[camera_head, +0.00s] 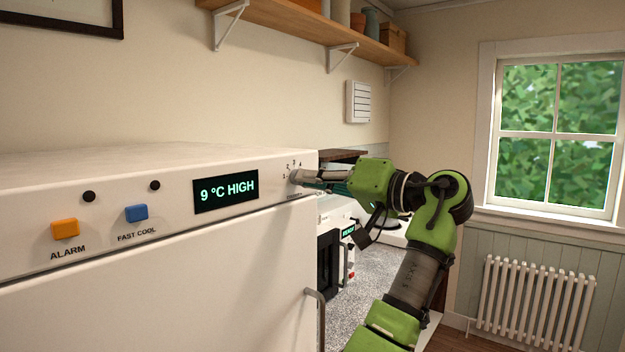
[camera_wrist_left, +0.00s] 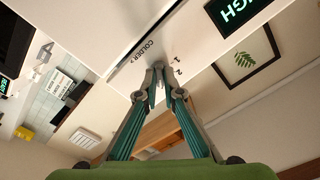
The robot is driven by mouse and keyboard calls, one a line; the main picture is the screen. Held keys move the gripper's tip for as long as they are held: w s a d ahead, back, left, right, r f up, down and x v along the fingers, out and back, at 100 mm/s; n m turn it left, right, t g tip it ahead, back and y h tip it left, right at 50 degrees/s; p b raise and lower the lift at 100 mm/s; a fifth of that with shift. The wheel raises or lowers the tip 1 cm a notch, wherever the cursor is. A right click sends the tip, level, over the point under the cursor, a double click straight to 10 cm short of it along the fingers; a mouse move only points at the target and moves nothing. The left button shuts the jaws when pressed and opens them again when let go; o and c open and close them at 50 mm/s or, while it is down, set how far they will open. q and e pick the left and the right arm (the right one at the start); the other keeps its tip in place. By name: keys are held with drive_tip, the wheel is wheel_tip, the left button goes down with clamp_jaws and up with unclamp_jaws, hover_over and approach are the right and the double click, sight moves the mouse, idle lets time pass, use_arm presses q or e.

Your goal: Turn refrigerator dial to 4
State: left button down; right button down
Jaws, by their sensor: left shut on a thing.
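The white refrigerator (camera_head: 160,200) fills the left of the head view. Its dial (camera_head: 295,176) is at the right end of the front panel, with small numbers around it. My left gripper (camera_head: 299,177) is shut on the dial, its fingers reaching in from the right. In the left wrist view the fingertips (camera_wrist_left: 158,74) close around the dial, hiding most of it. The marks 1 and 2 and the word COLDER show beside them. Which number the dial points to cannot be told. My right gripper is not in view.
The panel display (camera_head: 226,190) reads 9 °C HIGH. An orange ALARM button (camera_head: 65,228) and a blue FAST COOL button (camera_head: 136,212) sit to its left. The fridge door handle (camera_head: 319,318) is below the dial. A speckled counter (camera_head: 372,285) with a small appliance (camera_head: 328,262) lies behind my arm.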

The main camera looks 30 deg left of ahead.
use_arm(q)
drive_tip(key=shift+r, duration=0.25)
drive_tip(key=c, duration=2.3)
unclamp_jaws()
drive_tip(key=shift+o, duration=0.6)
drive_tip(key=shift+a+f, duration=0.15)
drive_tip(key=shift+a, duration=0.05)
drive_tip(key=d, duration=1.2)
drive_tip(key=shift+s, duration=0.45)
